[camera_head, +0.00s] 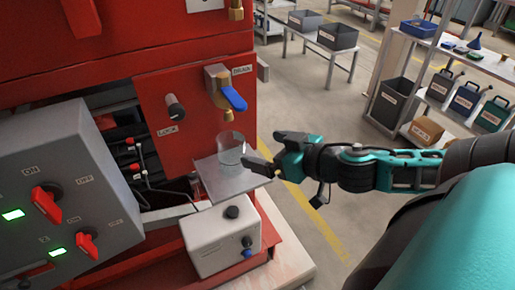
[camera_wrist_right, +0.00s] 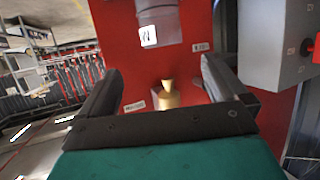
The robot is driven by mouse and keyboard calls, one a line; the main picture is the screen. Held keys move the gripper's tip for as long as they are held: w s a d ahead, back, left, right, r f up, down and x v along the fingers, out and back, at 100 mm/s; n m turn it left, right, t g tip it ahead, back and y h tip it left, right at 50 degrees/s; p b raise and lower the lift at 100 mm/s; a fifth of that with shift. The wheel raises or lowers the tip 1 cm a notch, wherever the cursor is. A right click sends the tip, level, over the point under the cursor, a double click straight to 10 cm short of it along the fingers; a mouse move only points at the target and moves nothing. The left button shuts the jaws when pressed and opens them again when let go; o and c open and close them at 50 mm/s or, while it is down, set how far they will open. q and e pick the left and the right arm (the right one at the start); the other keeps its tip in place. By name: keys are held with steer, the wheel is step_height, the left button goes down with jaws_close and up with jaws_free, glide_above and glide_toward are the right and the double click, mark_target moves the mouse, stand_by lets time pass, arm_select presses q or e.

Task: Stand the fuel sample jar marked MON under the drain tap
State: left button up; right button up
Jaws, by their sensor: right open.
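A clear glass jar (camera_head: 231,147) stands upright on a small grey metal shelf (camera_head: 228,183) on the red pump. It is below the brass drain tap (camera_head: 216,80) with a blue lever. In the right wrist view, which is turned upside down, the jar (camera_wrist_right: 157,14) is at the top with a small white label whose letters I cannot fully read. The tap's brass spout (camera_wrist_right: 168,97) shows there between my jaws. My right gripper (camera_head: 265,158) is open and empty, just right of the jar and apart from its glass. My left gripper is not in view.
A grey switch box (camera_head: 95,165) with red knobs stands at the left. A white box (camera_head: 222,240) with dark knobs sits below the shelf. A dark LOCK knob (camera_head: 175,106) juts out left of the tap. Grey bins (camera_head: 338,37) and shelving stand behind, across open floor.

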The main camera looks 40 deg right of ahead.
steer(key=s+f+g+h, duration=0.2)
steer(key=s+f, duration=0.2)
steer(key=f, duration=0.8)
steer(key=s+a+f+y, duration=0.1)
steer(key=a+f, duration=0.3)
steer(key=a, duration=0.3)
steer(key=s+a+f+g+y, duration=0.1)
steer(key=a+f, duration=0.3)
steer(key=a, duration=0.3)
steer(key=shift+s+a+f+n, duration=0.15)
steer(key=shift+a+f+n, duration=0.15)
steer(key=shift+f+n, duration=0.1)
